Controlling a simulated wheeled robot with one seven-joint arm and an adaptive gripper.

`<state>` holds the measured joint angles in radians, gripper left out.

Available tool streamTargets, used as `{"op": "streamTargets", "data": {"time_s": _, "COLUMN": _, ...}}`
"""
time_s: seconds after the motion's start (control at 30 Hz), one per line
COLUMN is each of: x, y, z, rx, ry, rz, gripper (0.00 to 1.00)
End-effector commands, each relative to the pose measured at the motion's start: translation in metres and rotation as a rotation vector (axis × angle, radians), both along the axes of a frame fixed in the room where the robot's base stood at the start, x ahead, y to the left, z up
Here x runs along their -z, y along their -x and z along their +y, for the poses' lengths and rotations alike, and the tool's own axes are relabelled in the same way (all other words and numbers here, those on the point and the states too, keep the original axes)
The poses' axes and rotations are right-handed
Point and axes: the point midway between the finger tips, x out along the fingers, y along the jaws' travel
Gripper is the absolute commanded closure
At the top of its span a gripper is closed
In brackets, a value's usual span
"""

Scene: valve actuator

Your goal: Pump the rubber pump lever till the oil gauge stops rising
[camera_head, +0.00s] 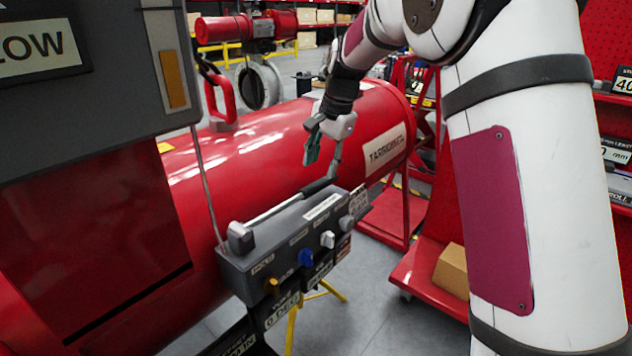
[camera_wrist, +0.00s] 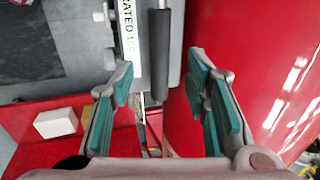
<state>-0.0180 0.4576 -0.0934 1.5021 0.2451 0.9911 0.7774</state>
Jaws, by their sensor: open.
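The pump lever (camera_head: 277,213) is a bright metal rod with a black rubber grip (camera_head: 319,185), lying low along the top of a grey valve block. My gripper (camera_head: 326,138) is above the grip's end in the head view. In the wrist view the black grip (camera_wrist: 158,75) runs between the two green-padded fingers of my open gripper (camera_wrist: 161,74), with gaps on both sides and no visible contact. An amber vertical strip (camera_head: 174,80) on the grey cabinet at upper left may be the oil gauge; its reading is unclear.
The grey valve block (camera_head: 240,272) carries yellow, blue and white knobs on its front. A big red cylinder (camera_head: 265,150) lies right behind it. A red cart with a cardboard box (camera_head: 452,270) stands at right. Grey floor (camera_head: 375,310) is clear in front.

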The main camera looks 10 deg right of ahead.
Motion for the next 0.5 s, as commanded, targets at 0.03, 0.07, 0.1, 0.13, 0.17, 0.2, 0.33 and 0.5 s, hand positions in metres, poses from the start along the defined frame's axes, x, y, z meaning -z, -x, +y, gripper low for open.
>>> {"op": "streamTargets", "data": {"time_s": 0.03, "x": 0.011, "y": -0.001, "z": 0.002, "rx": -0.001, "ry": 0.000, "rz": 0.005, "gripper": 0.57}}
{"op": "streamTargets", "data": {"time_s": 0.07, "x": 0.016, "y": -0.002, "z": 0.003, "rx": -0.001, "ry": 0.000, "rz": 0.004, "gripper": 0.57}}
{"op": "streamTargets", "data": {"time_s": 0.1, "x": 0.023, "y": -0.004, "z": 0.004, "rx": -0.001, "ry": 0.000, "rz": 0.004, "gripper": 0.57}}
{"op": "streamTargets", "data": {"time_s": 0.13, "x": 0.029, "y": -0.005, "z": 0.004, "rx": -0.001, "ry": 0.000, "rz": 0.004, "gripper": 0.57}}
{"op": "streamTargets", "data": {"time_s": 0.17, "x": 0.034, "y": -0.006, "z": 0.005, "rx": -0.001, "ry": 0.000, "rz": 0.005, "gripper": 0.57}}
{"op": "streamTargets", "data": {"time_s": 0.2, "x": 0.040, "y": -0.007, "z": 0.006, "rx": -0.001, "ry": 0.000, "rz": 0.004, "gripper": 0.57}}
{"op": "streamTargets", "data": {"time_s": 0.33, "x": 0.055, "y": -0.011, "z": 0.009, "rx": 0.000, "ry": 0.000, "rz": 0.001, "gripper": 0.57}}
{"op": "streamTargets", "data": {"time_s": 0.5, "x": 0.065, "y": -0.014, "z": 0.010, "rx": 0.000, "ry": -0.001, "rz": 0.001, "gripper": 0.57}}
